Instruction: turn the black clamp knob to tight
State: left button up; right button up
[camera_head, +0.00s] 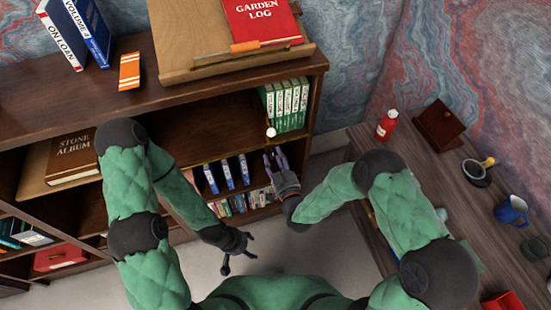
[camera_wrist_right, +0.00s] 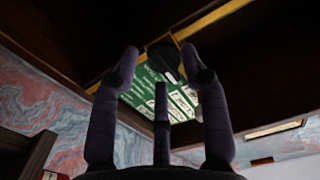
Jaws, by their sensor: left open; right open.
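The black clamp knob (camera_wrist_right: 163,56) shows in the right wrist view under the dark shelf board, with a pale mark on its lower edge. In the head view I cannot make it out. My right gripper (camera_head: 275,156) is open and empty in front of the bookcase; its fingers point into the shelf opening. In the right wrist view its fingertips (camera_wrist_right: 159,53) stand on either side of the knob in the picture; I cannot tell if they touch it. My left gripper (camera_head: 239,259) is open and empty, low over the floor in front of the bookcase.
Green-and-white books (camera_head: 288,104) stand in the upper shelf opening, with a small white ball (camera_head: 270,132) near them. Blue binders (camera_head: 228,175) stand below. A wooden stand (camera_head: 180,62) is on top. A side desk (camera_head: 440,175) with a red bottle (camera_head: 387,124) is right.

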jog(key=v, duration=1.2)
dwell(0.4)
jog(key=d+f+m+g+h+p, duration=0.2)
jog(key=d+f+g+p, duration=0.1)
jog(key=f+g, duration=0.6)
jog(key=s+d+f+m+g+p, duration=0.1)
jog(key=s+f+g, duration=0.1)
jog(key=s+g, duration=0.2)
jog(key=s+d+f+m+g+p, duration=0.1)
jog(key=s+f+m+g, duration=0.1)
jog(key=s, duration=0.7)
jog(key=shift+s+d+f+m+g, duration=0.3)
jog(key=shift+f+g, duration=0.15)
jog(key=shift+g, duration=0.45)
